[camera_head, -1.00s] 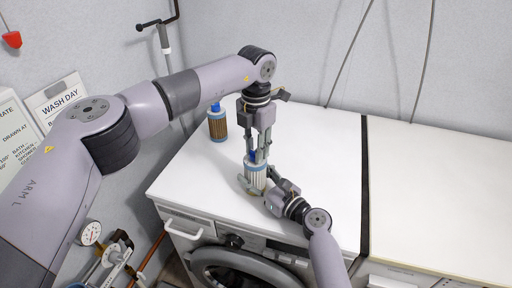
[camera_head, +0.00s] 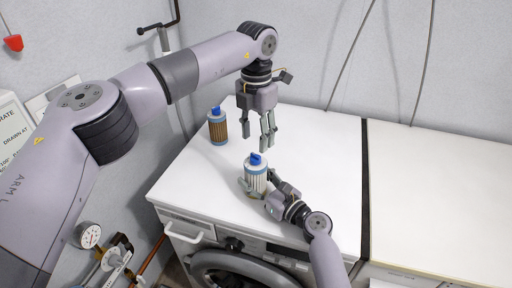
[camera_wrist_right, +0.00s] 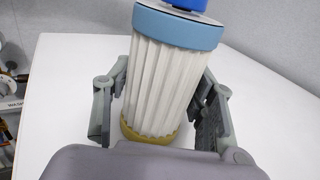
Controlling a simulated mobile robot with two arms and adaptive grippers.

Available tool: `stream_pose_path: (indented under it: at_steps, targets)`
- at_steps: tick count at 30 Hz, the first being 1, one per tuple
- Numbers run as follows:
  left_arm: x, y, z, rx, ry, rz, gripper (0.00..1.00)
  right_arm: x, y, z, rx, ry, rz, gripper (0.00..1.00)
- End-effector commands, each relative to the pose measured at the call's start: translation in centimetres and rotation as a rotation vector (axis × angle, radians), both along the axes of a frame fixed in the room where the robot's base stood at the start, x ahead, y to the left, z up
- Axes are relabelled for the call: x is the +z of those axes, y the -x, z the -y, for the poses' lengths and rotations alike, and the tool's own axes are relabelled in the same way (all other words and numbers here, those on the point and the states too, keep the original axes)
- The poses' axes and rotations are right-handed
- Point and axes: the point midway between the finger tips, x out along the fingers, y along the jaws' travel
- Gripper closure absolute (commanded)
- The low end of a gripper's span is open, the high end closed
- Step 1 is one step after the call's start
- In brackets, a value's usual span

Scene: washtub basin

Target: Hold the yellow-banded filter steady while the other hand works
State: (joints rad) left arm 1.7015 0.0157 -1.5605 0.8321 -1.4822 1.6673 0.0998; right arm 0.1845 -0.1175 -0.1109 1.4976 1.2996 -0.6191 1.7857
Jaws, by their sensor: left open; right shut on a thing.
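The yellow-banded filter (camera_head: 256,178) has white pleats, a light-blue upper band and a blue cap. It stands on the white worktop. In the right wrist view the filter (camera_wrist_right: 160,85) shows its yellow band at the bottom and leans slightly in the picture. My right gripper (camera_head: 258,188) is shut on it, with one finger on each side of the pleats (camera_wrist_right: 160,112). My left gripper (camera_head: 267,143) is open and empty, pointing down above and slightly right of the filter's cap, apart from it.
A second filter (camera_head: 218,128) with brown pleats and a blue cap stands behind on the left of the worktop (camera_head: 190,185). A washing machine (camera_head: 235,265) is below the front edge. A dark gap (camera_head: 365,190) divides the worktop from the surface on the right, which is clear.

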Motion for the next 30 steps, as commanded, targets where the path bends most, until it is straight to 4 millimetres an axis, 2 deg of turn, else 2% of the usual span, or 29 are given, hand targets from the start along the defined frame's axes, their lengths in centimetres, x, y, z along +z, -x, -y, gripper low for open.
stream_pose_path:
  at_steps: [3,9,14,24,25,30]
  targets:
    - [2.7,-0.1,0.0,0.001,0.000,0.004,0.54,-0.1,0.0,0.0,0.001,0.001,-0.001,0.91]
    - [5.6,0.0,0.0,0.000,-0.001,0.001,0.54,-0.1,0.0,0.0,0.001,0.001,-0.001,0.91]
    - [6.5,0.0,0.0,0.000,-0.001,-0.001,0.54,-0.1,0.0,0.0,0.001,0.001,-0.001,0.91]
    - [6.5,0.0,0.0,-0.001,-0.001,-0.002,0.54,-0.1,0.0,0.0,0.001,0.001,-0.001,0.91]
    - [6.5,0.0,0.0,-0.001,-0.001,-0.002,0.54,-0.1,0.0,0.0,0.001,0.001,-0.001,0.48]
    - [6.5,0.0,0.0,0.000,-0.001,-0.001,0.54,-0.1,0.0,0.0,0.001,0.001,-0.001,0.36]
